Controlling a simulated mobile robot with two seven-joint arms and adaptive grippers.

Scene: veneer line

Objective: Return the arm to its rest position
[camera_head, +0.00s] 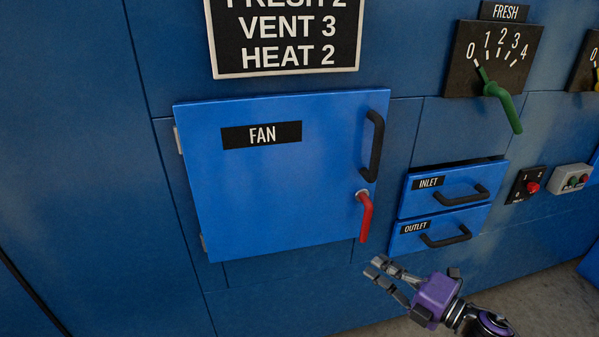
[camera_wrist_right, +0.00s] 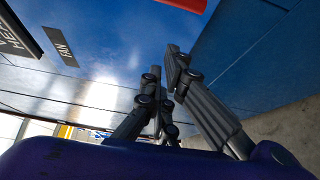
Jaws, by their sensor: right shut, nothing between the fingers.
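My right gripper (camera_head: 379,267), with its purple body and dark fingers, is at the bottom right of the head view. It is in front of the blue panel, below the FAN door and its red handle. In the wrist view its fingers (camera_wrist_right: 165,68) are shut with nothing held between them. The blue FAN door (camera_head: 270,185) has a black pull handle (camera_head: 374,146) and a red lever (camera_head: 365,216) pointing down. My left gripper is not in view.
Right of the door are the INLET drawer (camera_head: 430,204) and OUTLET drawer (camera_head: 415,243). A FRESH dial (camera_head: 470,55) with a green lever is above them. A switch (camera_head: 526,185) and a button box (camera_head: 571,178) are farther right. Concrete floor (camera_head: 530,305) shows at bottom right.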

